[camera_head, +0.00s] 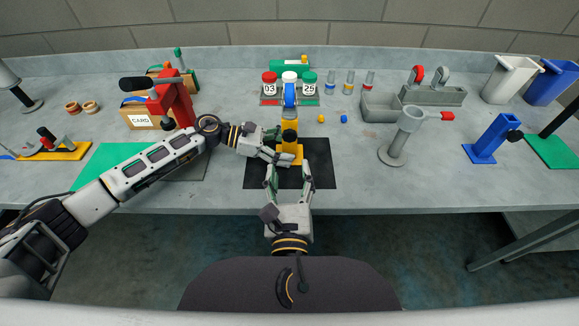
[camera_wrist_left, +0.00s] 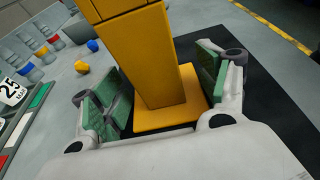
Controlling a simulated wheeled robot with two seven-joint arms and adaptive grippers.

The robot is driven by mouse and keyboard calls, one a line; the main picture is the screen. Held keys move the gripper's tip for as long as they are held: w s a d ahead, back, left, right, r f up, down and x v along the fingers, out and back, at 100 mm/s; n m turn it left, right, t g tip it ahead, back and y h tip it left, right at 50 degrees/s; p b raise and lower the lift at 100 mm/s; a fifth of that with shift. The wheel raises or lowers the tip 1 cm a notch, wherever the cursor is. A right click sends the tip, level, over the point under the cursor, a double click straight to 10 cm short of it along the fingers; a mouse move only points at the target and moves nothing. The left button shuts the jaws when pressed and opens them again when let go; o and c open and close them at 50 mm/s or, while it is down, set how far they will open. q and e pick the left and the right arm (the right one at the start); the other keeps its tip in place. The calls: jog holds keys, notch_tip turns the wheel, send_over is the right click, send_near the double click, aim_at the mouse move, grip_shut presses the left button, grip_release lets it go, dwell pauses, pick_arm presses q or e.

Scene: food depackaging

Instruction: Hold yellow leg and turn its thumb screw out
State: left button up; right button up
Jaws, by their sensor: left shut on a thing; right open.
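The yellow leg (camera_head: 290,153) stands upright on a black mat (camera_head: 320,165) at the middle of the table. My left gripper (camera_head: 278,148) comes in from the left and is shut on the leg. In the left wrist view the yellow leg (camera_wrist_left: 150,65) rises between the green finger pads, above its square base. The thumb screw does not show in that view. My right gripper (camera_head: 289,172) is open in front of the leg, a finger to each side and nothing held.
Behind the leg are a blue part (camera_head: 289,95) and a rack of red, white and green-capped jars (camera_head: 270,88). Small yellow and blue pieces (camera_head: 344,118) lie to the right. A grey cup stand (camera_head: 398,150) stands farther right. Free table lies between it and the mat.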

dwell(0.4)
pick_arm(q)
jog(key=o, duration=0.9)
jog(key=shift+v, duration=6)
jog(key=shift+s, duration=0.1)
